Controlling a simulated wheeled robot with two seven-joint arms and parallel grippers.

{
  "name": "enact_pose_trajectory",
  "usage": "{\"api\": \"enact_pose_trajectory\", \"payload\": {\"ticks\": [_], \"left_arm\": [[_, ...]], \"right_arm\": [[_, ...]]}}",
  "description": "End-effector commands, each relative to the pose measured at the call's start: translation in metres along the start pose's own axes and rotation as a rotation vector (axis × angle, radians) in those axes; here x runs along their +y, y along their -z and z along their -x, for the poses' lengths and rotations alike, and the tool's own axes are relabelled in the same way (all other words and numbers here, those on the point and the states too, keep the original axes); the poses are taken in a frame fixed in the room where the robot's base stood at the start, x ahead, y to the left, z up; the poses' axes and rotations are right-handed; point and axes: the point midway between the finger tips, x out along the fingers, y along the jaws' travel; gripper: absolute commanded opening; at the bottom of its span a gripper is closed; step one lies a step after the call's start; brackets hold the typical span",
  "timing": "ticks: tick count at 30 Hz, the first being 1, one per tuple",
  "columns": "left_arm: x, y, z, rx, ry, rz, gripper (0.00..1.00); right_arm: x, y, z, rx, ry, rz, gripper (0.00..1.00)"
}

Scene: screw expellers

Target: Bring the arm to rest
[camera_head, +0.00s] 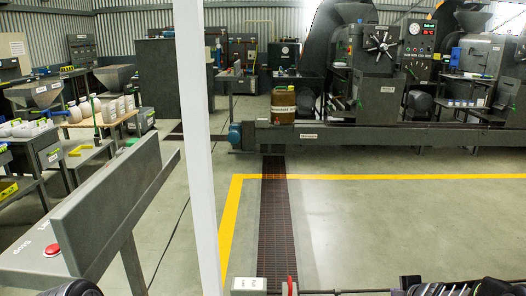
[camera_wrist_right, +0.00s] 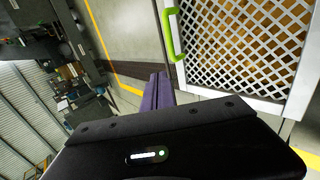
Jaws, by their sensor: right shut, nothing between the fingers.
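My right gripper (camera_wrist_right: 160,82) shows in the right wrist view as two purple fingers, closed together with nothing between them. They stand out past the black wrist housing over the grey floor, near a white lattice panel (camera_wrist_right: 245,50) with a green handle (camera_wrist_right: 172,35). The fingers look apart from the handle. In the head view, dark parts of my right arm (camera_head: 455,288) show at the bottom right edge, and I cannot make out the fingertips there. My left gripper cannot be made out in either view.
A white post (camera_head: 198,140) stands upright close in front. A grey console (camera_head: 95,220) with a red stop button (camera_head: 52,249) is at left. A long machine bed (camera_head: 390,137) crosses the back. The floor (camera_head: 400,225) between is clear.

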Motion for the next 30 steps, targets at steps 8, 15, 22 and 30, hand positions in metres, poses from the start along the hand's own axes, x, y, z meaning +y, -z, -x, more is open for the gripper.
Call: {"api": "enact_pose_trajectory", "payload": {"ticks": [8, 15, 22, 30], "left_arm": [[0.0, 0.0, 0.0, 0.001, 0.0, -0.001, 0.74], [0.0, 0.0, 0.0, 0.0, 0.0, 0.0, 0.74], [0.0, 0.0, 0.0, 0.0, 0.0, 0.0, 0.74], [0.0, 0.0, 0.0, 0.0, 0.0, 0.0, 0.74]], "right_arm": [[-0.014, 0.018, -0.001, 0.036, 0.006, -0.308, 0.0], [-0.067, 0.066, -0.004, 0.087, 0.094, -0.676, 0.0], [-0.147, 0.145, 0.006, 0.094, 0.263, -1.117, 0.0], [-0.294, 0.261, 0.073, -0.121, 0.59, -1.674, 0.0]]}}
